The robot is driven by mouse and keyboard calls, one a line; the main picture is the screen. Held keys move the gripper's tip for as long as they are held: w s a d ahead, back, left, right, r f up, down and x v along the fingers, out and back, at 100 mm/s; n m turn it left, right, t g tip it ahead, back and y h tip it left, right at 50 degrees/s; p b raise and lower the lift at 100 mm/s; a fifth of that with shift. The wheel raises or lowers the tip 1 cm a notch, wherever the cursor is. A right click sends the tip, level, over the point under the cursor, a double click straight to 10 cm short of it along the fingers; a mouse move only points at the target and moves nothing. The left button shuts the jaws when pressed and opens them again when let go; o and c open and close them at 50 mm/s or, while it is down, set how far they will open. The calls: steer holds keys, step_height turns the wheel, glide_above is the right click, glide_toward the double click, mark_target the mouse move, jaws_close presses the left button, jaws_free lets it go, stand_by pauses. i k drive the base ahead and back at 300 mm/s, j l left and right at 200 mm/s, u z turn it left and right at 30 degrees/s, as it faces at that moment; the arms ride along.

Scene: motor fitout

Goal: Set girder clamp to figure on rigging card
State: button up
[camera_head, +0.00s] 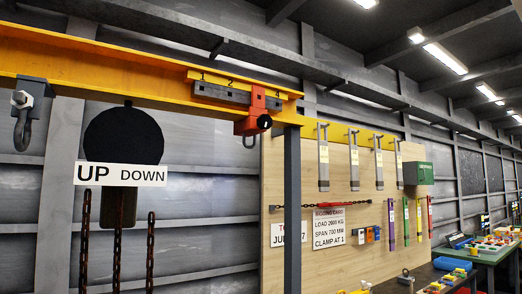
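The rigging card (328,228) is on the wooden board right of centre. It reads load 2600 kg (digits small), span 700 mm and "clamp at 1"; the end of that line is hard to read. A red-orange block with a dark round knob (258,112), which looks like the girder clamp, sits at the right end of the yellow girder (130,72). My gripper is not in view.
A grey shackle bracket (29,100) hangs at the girder's left. Rusty chains (150,252) hang below a dark round shape with an "UP DOWN" sign (122,175). A grey post (292,210) stands before the wooden board (275,190). Benches with coloured parts (490,248) are at right.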

mark_target(248, 127)
steer(key=i+j, duration=0.1)
steer(key=i, duration=0.6)
steer(key=i+j+z, duration=0.1)
steer(key=i, duration=0.6)
steer(key=i+j, duration=0.15)
steer(key=i, duration=0.5)
